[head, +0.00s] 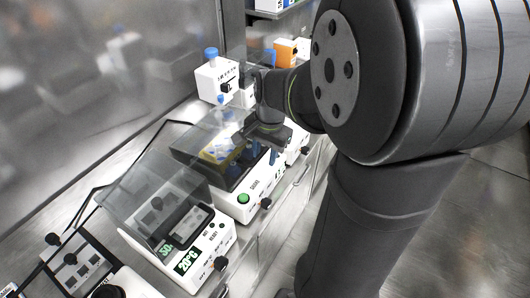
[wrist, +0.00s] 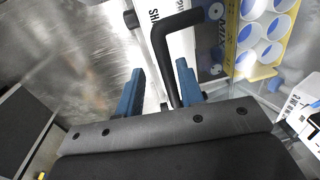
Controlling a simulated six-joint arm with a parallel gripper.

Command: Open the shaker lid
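The shaker (head: 238,205) is the white-fronted box with a green button in the middle of the bench row. Its clear lid (head: 196,127) appears to be down over a yellow rack (head: 218,152). In the wrist view, the lid's black handle (wrist: 163,52) reaches down between my blue fingertips. My gripper (wrist: 159,88) is open, with its fingers spread on either side of the handle. I see no contact with either finger. In the head view my gripper (head: 264,152) is over the right side of the shaker, partly hidden by my wrist.
A device with a clear cover and a 20°C display (head: 188,262) stands in front of the shaker. A white box with a blue-capped tube (head: 217,78) and an orange box (head: 285,52) stand behind. A metal wall (head: 105,60) runs along the left. Open floor lies right.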

